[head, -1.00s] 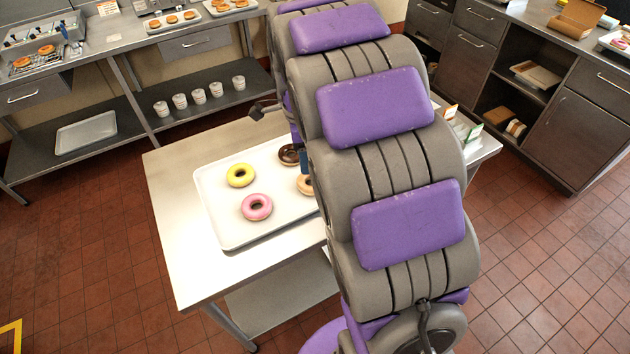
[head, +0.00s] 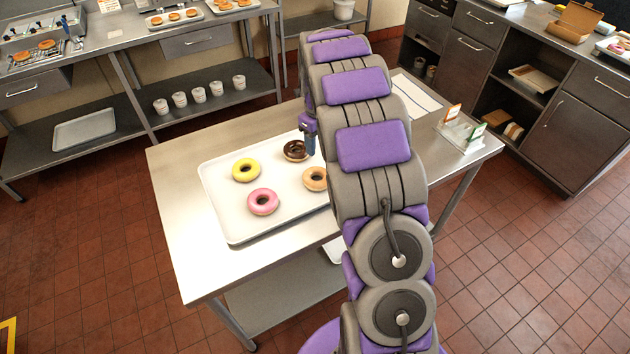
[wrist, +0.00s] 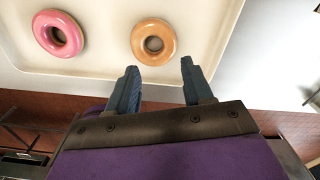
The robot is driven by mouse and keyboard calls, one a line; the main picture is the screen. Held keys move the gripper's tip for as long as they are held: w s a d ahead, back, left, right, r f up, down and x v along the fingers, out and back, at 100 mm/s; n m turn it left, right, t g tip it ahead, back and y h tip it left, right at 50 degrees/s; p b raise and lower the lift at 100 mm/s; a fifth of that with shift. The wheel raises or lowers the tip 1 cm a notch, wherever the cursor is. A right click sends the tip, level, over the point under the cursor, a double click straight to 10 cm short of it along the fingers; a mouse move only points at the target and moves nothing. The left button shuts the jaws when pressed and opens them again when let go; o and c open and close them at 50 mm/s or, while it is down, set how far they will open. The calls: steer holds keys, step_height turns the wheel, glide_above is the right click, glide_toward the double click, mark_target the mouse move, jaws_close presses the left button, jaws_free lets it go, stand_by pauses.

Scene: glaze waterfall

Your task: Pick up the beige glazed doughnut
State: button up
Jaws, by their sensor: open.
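The beige glazed doughnut (head: 315,179) lies flat on the white tray (head: 231,225), close to my arm in the head view. In the wrist view the beige doughnut (wrist: 153,40) is at the upper middle, just beyond my fingertips. My gripper (wrist: 159,68) is open and empty, its two blue-grey fingers apart and pointing toward the doughnut without visibly touching it. In the head view one finger (head: 310,140) shows at the tray's far side, and the rest of the gripper is hidden by my arm.
A pink doughnut (head: 263,202), a yellow doughnut (head: 245,170) and a chocolate doughnut (head: 295,150) share the tray. The tray stands on a metal table (head: 178,190). Small cards in a holder (head: 461,133) stand at the table's right. The table's left end is clear.

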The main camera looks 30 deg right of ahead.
mark_target(322, 171)
step_height(322, 171, down, 4)
steer(key=shift+b, duration=0.35)
steer(key=d+f, duration=0.1)
steer(key=f, duration=0.1)
steer(key=d+f, duration=0.1)
steer(key=shift+d+f+b, duration=0.35)
steer(key=shift+f, duration=0.05)
steer(key=f, duration=0.1)
steer(key=a+f+b, duration=0.1)
steer(key=a+f, duration=0.1)
steer(key=shift+s+f+b, duration=0.3)
steer(key=shift+s+f, duration=0.25)
steer(key=shift+s, duration=0.05)
steer(key=shift+s+d+f, duration=0.1)
steer(key=shift+f, duration=0.1)
steer(key=shift+w+d+f, duration=0.3)
steer(key=shift+d+f, duration=0.05)
steer(key=shift+w+d, duration=0.1)
steer(key=shift+d, duration=0.1)
steer(key=shift+c, duration=1)
steer(key=shift+d+r, duration=0.1)
steer(key=c, duration=0.3)
steer(key=shift+w+a+r, duration=0.1)
steer(key=shift+a, duration=0.15)
steer(key=c, duration=0.3)
steer(key=shift+a+r, duration=0.1)
steer(key=shift+a, duration=0.05)
